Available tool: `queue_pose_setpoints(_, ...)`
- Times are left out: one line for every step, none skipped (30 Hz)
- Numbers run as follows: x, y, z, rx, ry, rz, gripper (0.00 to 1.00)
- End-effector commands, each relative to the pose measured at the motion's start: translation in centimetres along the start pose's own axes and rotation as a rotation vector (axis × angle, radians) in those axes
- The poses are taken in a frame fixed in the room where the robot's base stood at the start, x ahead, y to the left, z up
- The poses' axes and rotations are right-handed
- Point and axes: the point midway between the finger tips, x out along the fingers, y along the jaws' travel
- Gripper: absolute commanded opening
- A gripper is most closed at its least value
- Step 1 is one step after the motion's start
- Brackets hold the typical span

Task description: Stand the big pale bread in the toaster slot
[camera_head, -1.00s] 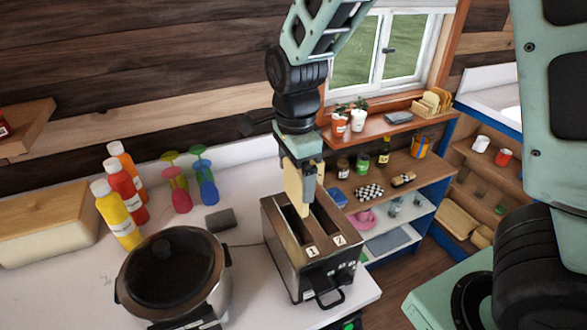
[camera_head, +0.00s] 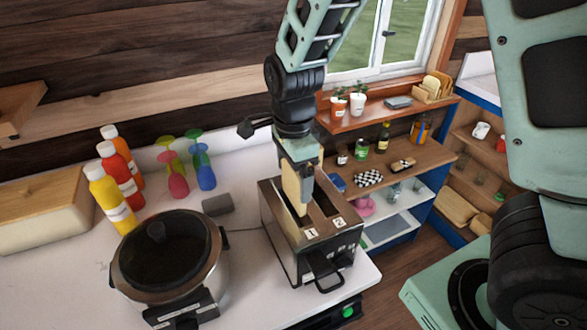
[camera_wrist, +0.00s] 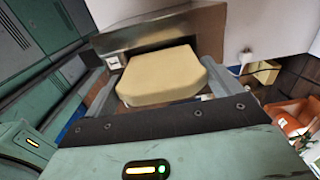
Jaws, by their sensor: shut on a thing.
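The big pale bread (camera_head: 293,187) is upright in my gripper (camera_head: 303,195), which is shut on it. In the wrist view the bread (camera_wrist: 162,76) lies between the two fingers, its far end at the toaster. The toaster (camera_head: 300,250) is a steel and brown box with two long slots, marked 1 and 2, on the counter. In the head view the bread is over the slot marked 1, and its lower end looks to be at or just inside the opening. My gripper hides part of the slots, so the exact depth cannot be told.
A slow cooker (camera_head: 170,265) with a dark lid stands left of the toaster. A shelf unit (camera_head: 390,165) stands behind at the right.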

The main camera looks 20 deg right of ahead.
Motion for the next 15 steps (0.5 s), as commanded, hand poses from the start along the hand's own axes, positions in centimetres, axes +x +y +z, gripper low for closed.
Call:
queue_pose_setpoints(0.7, 0.0, 0.0, 0.0, 0.0, 0.001, 0.69)
queue_pose_setpoints(0.9, 0.0, 0.0, 0.0, 0.0, 0.001, 0.69)
queue_pose_setpoints(1.2, 0.0, 0.0, 0.001, 0.0, 0.001, 0.69)
queue_pose_setpoints(1.4, 0.0, 0.0, 0.001, 0.001, 0.001, 0.69)
queue_pose_setpoints(1.7, 0.0, 0.0, 0.001, 0.001, 0.001, 0.69)
queue_pose_setpoints(2.0, 0.0, 0.0, 0.001, 0.001, 0.001, 0.69)
queue_pose_setpoints(2.2, 0.0, 0.0, 0.001, 0.001, 0.001, 0.69)
queue_pose_setpoints(2.4, 0.0, 0.0, 0.001, 0.001, 0.001, 0.69)
queue_pose_setpoints(2.7, 0.0, 0.0, 0.002, 0.0, 0.001, 0.69)
queue_pose_setpoints(2.9, 0.0, 0.0, 0.002, 0.0, 0.001, 0.69)
queue_pose_setpoints(3.1, 0.0, 0.0, 0.001, 0.0, 0.001, 0.69)
queue_pose_setpoints(3.4, 0.0, 0.0, 0.001, 0.0, 0.001, 0.69)
queue_pose_setpoints(3.6, 0.0, 0.0, 0.001, 0.0, 0.001, 0.69)
queue_pose_setpoints(3.7, 0.0, 0.0, 0.001, 0.0, 0.001, 0.69)
queue_pose_setpoints(3.9, 0.0, 0.0, 0.001, 0.0, 0.001, 0.69)
